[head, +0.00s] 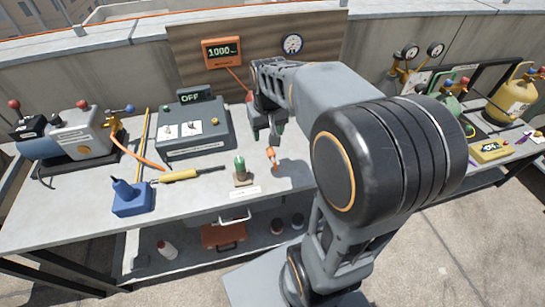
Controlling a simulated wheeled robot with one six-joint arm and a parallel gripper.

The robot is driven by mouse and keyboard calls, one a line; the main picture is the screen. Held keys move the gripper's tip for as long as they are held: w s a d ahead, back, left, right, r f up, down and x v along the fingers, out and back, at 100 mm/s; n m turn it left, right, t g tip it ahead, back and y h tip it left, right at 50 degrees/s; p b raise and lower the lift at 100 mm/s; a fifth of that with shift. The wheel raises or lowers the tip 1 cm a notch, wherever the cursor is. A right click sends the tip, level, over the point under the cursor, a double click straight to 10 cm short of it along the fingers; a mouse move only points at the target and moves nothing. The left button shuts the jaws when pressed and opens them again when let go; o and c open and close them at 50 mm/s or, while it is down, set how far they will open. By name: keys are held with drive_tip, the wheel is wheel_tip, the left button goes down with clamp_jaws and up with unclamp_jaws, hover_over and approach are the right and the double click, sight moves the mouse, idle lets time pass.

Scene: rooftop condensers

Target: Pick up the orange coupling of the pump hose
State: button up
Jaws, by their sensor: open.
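A small orange piece (272,156), which looks like the coupling, stands or leans on the grey bench top (300,178) near the middle. My gripper (266,132) is open, pointing down, just above and behind this piece in the head view. Nothing shows between its fingers, and a gap to the orange piece seems to remain. The pump (75,135) sits at the bench's left end. An orange hose (140,155) leaves it and curves onto the bench; I cannot tell whether it joins the orange piece.
A green-topped fitting (240,168) stands left of the orange piece. A grey switch box (192,130), a yellow-handled tool (180,175) and a blue block (132,197) lie further left. An orange display (222,52) hangs on the back panel. A yellow cylinder (512,97) is at right.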

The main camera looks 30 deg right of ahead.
drive_tip(key=m+g+b, duration=0.1)
hover_over(273, 157)
wheel_tip(273, 157, down, 6)
drive_tip(key=r, duration=0.1)
drive_tip(key=f, duration=0.7)
drive_tip(key=shift+d+f+b, duration=0.15)
drive_tip(key=shift+d+b, duration=0.1)
drive_tip(key=shift+b, duration=0.1)
drive_tip(key=shift+w+a+f, duration=0.1)
drive_tip(key=shift+a+f, duration=0.05)
drive_tip(key=shift+f, duration=1.45)
drive_tip(key=shift+a+f, duration=0.1)
drive_tip(key=shift+f, duration=1.5)
drive_tip(key=c, duration=1.1)
